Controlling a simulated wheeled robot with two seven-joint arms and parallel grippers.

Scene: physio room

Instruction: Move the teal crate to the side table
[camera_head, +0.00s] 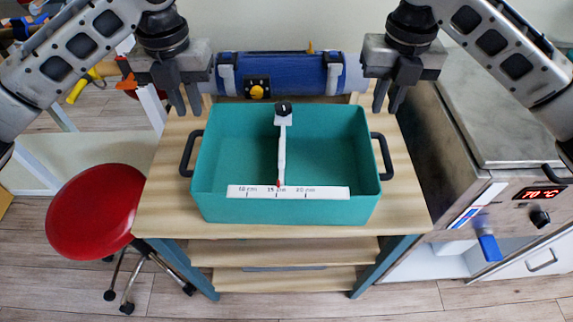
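The teal crate (240,209) sits upright on a wooden-topped table (160,215) in the middle of the head view. It has a black handle at its left end (187,154) and another at its right end (382,156). A white instrument with a ruler scale (335,192) and a black knob lies in it, its scale along the near rim. My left gripper (183,108) is above and behind the left handle, apart from it, fingers pointing down. My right gripper (387,106) is likewise above and behind the right handle. Both hold nothing; finger gaps look narrow.
A blue roll (290,74) lies behind the crate. A red stool (92,211) stands at the left. A steel unit with a 70 °C display (538,193) and a blue-handled tap (489,246) stands close at the right. Bare wood shows around the crate.

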